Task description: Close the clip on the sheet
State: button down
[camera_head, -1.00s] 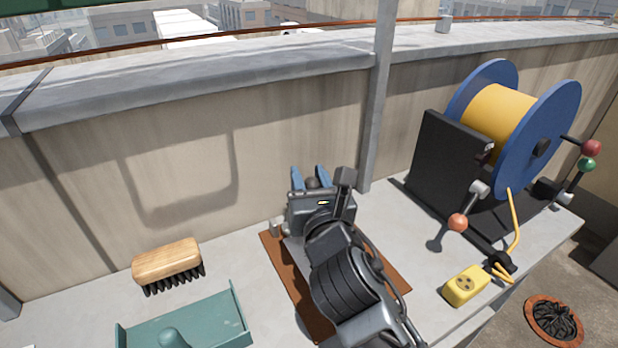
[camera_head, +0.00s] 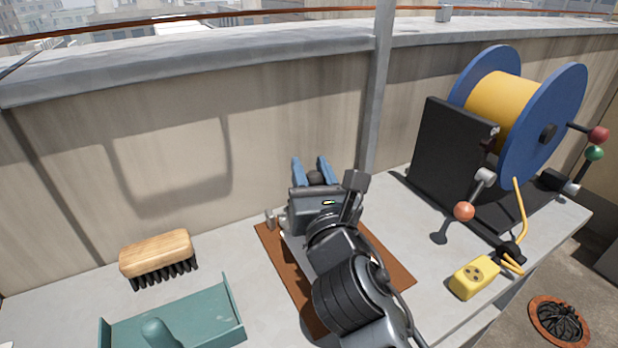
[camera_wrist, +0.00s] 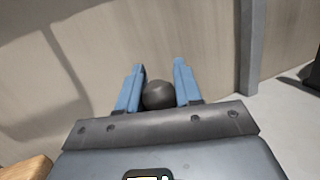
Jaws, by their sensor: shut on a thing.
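My gripper (camera_head: 315,172) has two blue fingers on either side of a dark round knob (camera_wrist: 158,96). The knob sits between the fingers in the wrist view, and the jaws are shut on it. The same knob shows in the head view (camera_head: 315,178). My gripper is over the far end of a brown board (camera_head: 385,262) on the bench. A small metal piece (camera_head: 269,217) shows just left of my gripper, at the board's far edge. The rest of the clip is hidden behind my gripper. I cannot make out the sheet clearly, as my arm covers most of the board.
A wooden brush (camera_head: 157,252) and a green tray (camera_head: 225,338) are at the left. A cable reel (camera_head: 545,120) with ball-ended handles stands at the right, near a yellow socket block (camera_head: 474,277). A wall (camera_head: 265,165) and a grey post (camera_head: 378,100) stand close behind.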

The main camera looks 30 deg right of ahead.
jog(key=c, duration=0.8)
grip_release()
jog(key=shift+b+v, duration=0.35)
jog(key=shift+v, duration=3.6)
